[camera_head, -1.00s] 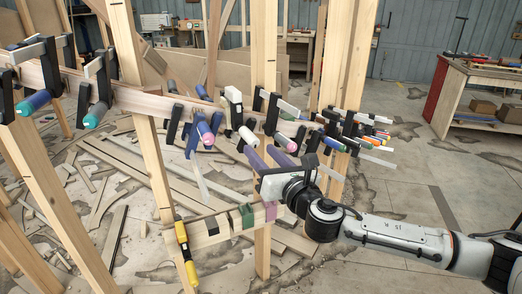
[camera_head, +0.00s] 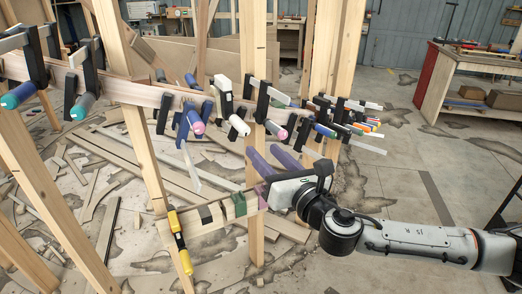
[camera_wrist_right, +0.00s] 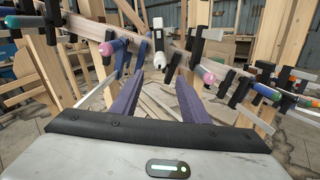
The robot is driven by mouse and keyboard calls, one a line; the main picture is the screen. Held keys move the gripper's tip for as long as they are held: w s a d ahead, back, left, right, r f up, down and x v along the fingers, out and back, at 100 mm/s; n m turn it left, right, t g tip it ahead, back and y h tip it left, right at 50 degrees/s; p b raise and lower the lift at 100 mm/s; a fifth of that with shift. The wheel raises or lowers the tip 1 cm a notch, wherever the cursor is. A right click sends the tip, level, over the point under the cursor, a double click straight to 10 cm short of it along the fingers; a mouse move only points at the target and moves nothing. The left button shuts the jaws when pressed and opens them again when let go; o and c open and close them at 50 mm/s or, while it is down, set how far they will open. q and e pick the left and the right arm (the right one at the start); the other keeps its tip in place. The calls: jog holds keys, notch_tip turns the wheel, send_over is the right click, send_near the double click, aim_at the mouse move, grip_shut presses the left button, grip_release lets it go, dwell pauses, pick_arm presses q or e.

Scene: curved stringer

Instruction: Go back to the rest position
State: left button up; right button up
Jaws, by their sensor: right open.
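My right gripper (camera_head: 275,160) is in the middle of the head view, with its purple fingers pointing up and left toward the clamped beam. It is open and empty. In the right wrist view the two purple fingers (camera_wrist_right: 160,100) stand apart with nothing between them. The curved wooden stringer (camera_head: 140,95) runs across the upright posts, with several clamps along it. A white-handled clamp (camera_head: 225,95) and a pink-ended clamp (camera_head: 196,122) are beyond the fingers, apart from them. The white clamp also shows in the wrist view (camera_wrist_right: 159,45). My left gripper is not in view.
A wooden post (camera_head: 257,60) stands close behind the right gripper. A low board (camera_head: 208,222) with a yellow clamp (camera_head: 178,240) is left of it. Scrap strips litter the floor. A workbench (camera_head: 470,85) is at the far right. Floor right of my arm is mostly clear.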

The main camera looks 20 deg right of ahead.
jog(key=s+a+f+m+g+y, duration=0.1)
jog(key=s+a+f+m+g, duration=0.3)
jog(key=f+m, duration=0.55)
jog(key=s+a+f+m+g+y, duration=0.15)
jog(key=s+a+f+m, duration=0.35)
jog(key=f, duration=0.8)
jog(key=s+d+f+m+g+h, duration=0.1)
jog(key=s+f+m+g, duration=0.1)
jog(key=s+f+m, duration=0.5)
jog(key=s+d+f+m+g, duration=0.2)
jog(key=s+f+m, duration=0.6)
jog(key=s+m, duration=0.3)
jog(key=shift+s+h, duration=0.35)
jog(key=shift+s, duration=0.3)
